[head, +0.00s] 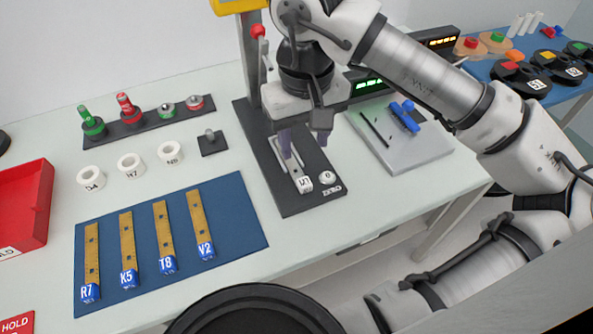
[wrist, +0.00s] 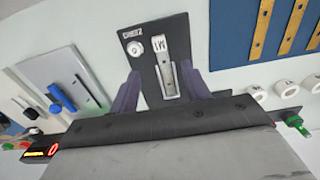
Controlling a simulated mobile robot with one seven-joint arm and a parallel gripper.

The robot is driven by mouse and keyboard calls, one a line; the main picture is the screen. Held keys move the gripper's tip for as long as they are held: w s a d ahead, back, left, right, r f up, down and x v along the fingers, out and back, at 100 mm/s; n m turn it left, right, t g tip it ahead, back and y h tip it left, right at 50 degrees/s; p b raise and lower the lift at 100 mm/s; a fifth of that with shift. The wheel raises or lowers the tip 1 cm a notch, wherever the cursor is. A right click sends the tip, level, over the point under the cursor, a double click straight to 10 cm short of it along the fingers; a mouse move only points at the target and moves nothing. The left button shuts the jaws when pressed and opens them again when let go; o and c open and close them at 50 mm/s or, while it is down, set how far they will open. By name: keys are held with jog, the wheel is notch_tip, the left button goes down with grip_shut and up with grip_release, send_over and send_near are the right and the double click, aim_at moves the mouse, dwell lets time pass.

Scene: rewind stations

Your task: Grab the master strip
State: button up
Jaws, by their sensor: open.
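The master strip is a short metal strip with a white tag (head: 305,185), lying in a light holder on a dark base plate (head: 297,207). In the wrist view the tag seems to read M1 (wrist: 159,43), and the strip runs from it toward my gripper (wrist: 160,84). My gripper's two purple fingers stand apart, one on each side of the strip's line, with nothing between them that I can see held. In the head view my gripper (head: 303,148) is over the far part of the strip and hides some of it. Contact with the strip cannot be told.
A round white ZERO button (head: 328,178) sits beside the tag. A post with a red knob (head: 258,32) rises behind the plate. A blue mat (head: 238,232) with several tagged brown strips lies left, and a grey tray (head: 420,150) with blue-handled tool lies right.

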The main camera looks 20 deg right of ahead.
aim_at(302, 178)
notch_tip(302, 178, down, 10)
jog(key=shift+w+r+p, duration=0.1)
jog(key=shift+w+p, duration=0.05)
jog(key=shift+p, duration=0.6)
grip_shut()
jog(key=shift+a+r, duration=0.1)
jog(key=shift+r, duration=0.05)
